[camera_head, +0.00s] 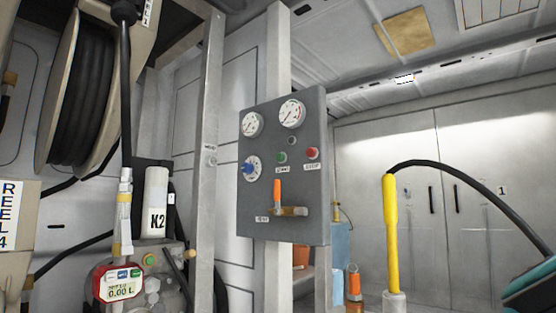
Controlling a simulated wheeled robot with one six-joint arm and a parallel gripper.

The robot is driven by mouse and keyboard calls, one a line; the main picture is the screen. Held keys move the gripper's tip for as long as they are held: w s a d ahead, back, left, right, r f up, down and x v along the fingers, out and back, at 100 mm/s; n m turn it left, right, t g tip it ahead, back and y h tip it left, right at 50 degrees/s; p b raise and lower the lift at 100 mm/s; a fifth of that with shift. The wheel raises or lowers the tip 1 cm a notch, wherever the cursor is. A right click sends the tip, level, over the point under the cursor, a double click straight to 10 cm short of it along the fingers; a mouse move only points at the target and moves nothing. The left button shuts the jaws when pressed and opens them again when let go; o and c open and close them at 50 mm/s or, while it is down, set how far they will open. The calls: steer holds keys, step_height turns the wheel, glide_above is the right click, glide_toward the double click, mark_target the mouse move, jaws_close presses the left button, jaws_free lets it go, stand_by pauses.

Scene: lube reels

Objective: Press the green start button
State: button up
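The green start button (282,158) sits on a grey control panel (250,212), with a small label below it. A red button (312,153) with its own label is just to its right. A small dark round fitting (293,141) is above them. Two white dial gauges (291,114) are at the top of the panel. A blue knob (249,169) on a white dial is to the left. An orange-handled lever (277,192) with a brass fitting is below. Nothing covers the green button. My gripper is not seen in this view.
A metal post (207,150) stands left of the panel. A hose reel (82,95), a K2 cylinder (156,203) and a red-rimmed meter (119,285) are at the left. A yellow upright piece (390,235) with a black hose stands at the right, near a teal-and-black object (530,287).

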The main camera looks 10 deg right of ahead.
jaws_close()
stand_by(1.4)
